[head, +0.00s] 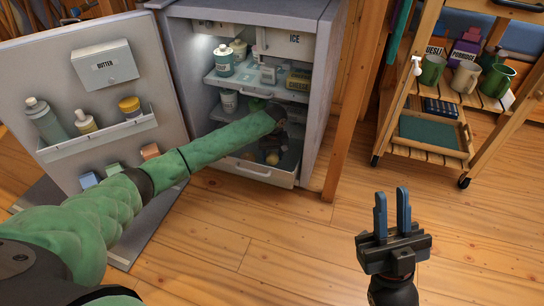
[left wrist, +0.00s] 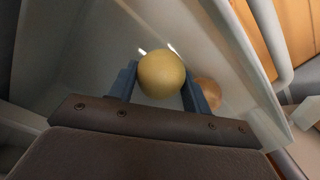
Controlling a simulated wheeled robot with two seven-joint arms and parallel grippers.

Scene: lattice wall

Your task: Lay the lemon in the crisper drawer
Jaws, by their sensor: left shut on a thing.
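The lemon (left wrist: 161,75) is a round yellow fruit between the two blue fingers of my left gripper (left wrist: 160,88) in the left wrist view. The gripper is shut on it, inside the pulled-out crisper drawer (left wrist: 228,42). In the head view my left arm reaches into the lower fridge, and the drawer's front (head: 262,174) shows below the gripper (head: 272,150). Whether the lemon touches the drawer floor is hard to tell. My right gripper (head: 392,208) is open and empty above the wooden floor, its fingers apart.
A brownish round item (left wrist: 208,92) lies in the drawer beside the right finger. The fridge door (head: 95,75) stands open at left, with bottles on its shelf. Fridge shelves (head: 262,86) hold jars above my arm. A wooden cart (head: 430,150) stands at right; the floor between is clear.

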